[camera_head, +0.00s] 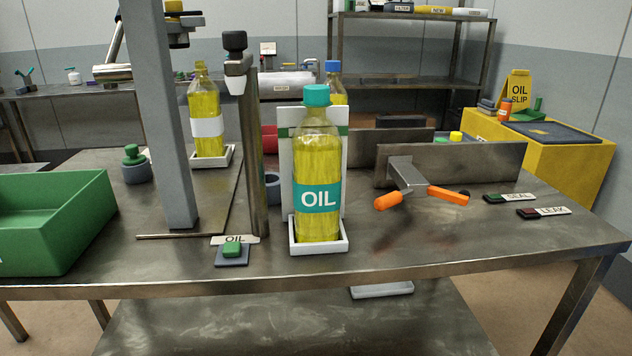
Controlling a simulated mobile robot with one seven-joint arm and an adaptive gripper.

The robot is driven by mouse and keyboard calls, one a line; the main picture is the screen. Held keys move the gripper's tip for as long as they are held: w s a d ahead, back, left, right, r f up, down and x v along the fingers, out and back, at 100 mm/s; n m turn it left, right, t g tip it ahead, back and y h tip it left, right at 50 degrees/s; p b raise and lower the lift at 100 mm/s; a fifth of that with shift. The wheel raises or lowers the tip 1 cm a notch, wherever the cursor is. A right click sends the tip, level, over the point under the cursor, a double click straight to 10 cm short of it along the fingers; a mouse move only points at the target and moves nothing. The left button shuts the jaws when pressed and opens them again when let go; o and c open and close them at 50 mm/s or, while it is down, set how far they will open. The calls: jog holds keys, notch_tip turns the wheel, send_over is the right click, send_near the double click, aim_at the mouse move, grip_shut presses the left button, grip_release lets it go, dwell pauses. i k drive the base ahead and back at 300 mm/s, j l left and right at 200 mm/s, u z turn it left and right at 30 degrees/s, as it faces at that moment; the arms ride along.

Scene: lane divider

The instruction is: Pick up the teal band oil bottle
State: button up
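The teal band oil bottle (316,170) stands upright near the front middle of the metal table. It holds yellow oil and has a teal cap and a teal label reading OIL. It stands in a shallow white tray (318,249), with a white panel with a green stripe (285,160) behind it. Nothing is seen touching it from the front. A second yellow bottle with a white band (207,115) stands farther back left. A blue-capped bottle (334,80) is partly hidden behind the teal one. My gripper is not in view.
A grey post (160,110) and a slimmer post (247,140) stand left of the bottle. A green bin (50,221) is at far left. Metal divider plates (490,165) and an orange-handled fixture (408,177) stand to the right.

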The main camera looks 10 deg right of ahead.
aim_at(317, 144)
jog(key=j+z, duration=0.15)
jog(key=z, duration=1.4)
jog(key=k+j, duration=0.15)
jog(key=k, duration=0.15)
jog(key=k+j+z, duration=0.1)
jog(key=k+j, duration=0.05)
jog(key=k, duration=0.1)
